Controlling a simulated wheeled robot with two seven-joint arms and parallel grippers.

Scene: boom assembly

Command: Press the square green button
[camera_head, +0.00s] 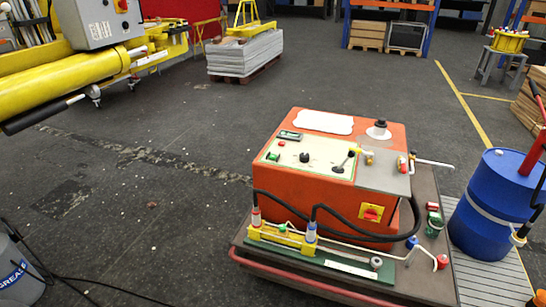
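An orange machine box (270,188) stands on a low cart in the middle right. Its cream control panel (318,157) on top faces up. A small green button (273,156) sits near the panel's left corner; it looks roughly square, but is small in the picture. A small red button (281,143) is just behind it, and a black knob (304,157) is to its right. A green-framed display (289,135) lies at the panel's back edge. Neither of my grippers is in view, and nothing covers the green button.
A yellow boom (60,82) with a grey control box (97,20) fills the upper left. A blue barrel (492,205) stands right of the cart (425,250). A grey bucket (22,282) and black cables are at lower left. The floor left of the cart is largely open.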

